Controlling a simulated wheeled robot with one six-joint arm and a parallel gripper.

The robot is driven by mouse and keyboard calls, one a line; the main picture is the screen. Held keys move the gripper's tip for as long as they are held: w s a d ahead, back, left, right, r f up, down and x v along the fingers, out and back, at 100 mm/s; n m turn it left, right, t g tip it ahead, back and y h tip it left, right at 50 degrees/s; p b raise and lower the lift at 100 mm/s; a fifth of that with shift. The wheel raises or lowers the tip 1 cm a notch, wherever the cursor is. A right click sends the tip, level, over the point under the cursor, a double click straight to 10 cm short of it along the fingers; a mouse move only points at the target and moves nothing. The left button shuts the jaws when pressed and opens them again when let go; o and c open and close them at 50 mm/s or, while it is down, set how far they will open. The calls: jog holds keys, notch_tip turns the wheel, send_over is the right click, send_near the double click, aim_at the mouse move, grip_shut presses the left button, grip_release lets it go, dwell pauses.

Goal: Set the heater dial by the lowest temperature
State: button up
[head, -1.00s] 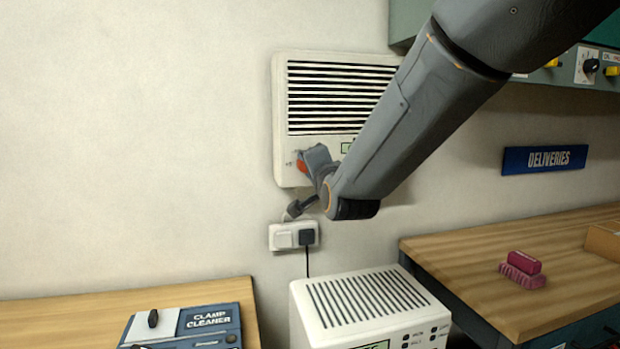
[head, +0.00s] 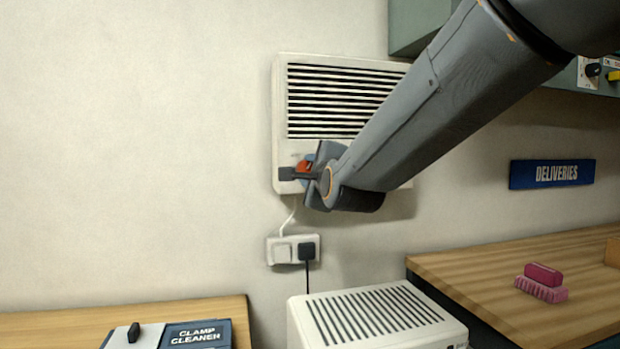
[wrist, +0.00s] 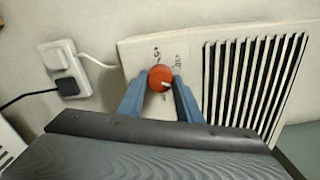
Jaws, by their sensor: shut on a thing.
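The heater (head: 282,122) is a cream wall unit with dark horizontal slats; it also shows in the wrist view (wrist: 195,62). Its round orange-red dial (wrist: 160,78) has a pale pointer line and small dark marks around it, too small to read for sure. In the head view the dial (head: 304,167) is partly hidden by my gripper. My gripper (wrist: 158,84) is shut on the dial, one blue-grey finger on each side. My arm covers the heater's lower right part in the head view, so any display there is hidden.
A wall socket (head: 292,249) with a white cord and a black plug sits below the heater. A cream vented unit (head: 455,334) stands below. A clamp cleaner box (head: 150,338) is on the left bench, a pink brush (head: 541,289) on the right bench. The left wall is bare.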

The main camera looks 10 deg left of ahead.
dwell(0.5)
jog(key=o, duration=1)
jog(key=shift+o, duration=0.2)
jog(key=v, duration=0.7)
jog(key=shift+s+d+b, duration=0.25)
jog(key=shift+s+b, duration=0.05)
jog(key=shift+b, duration=0.05)
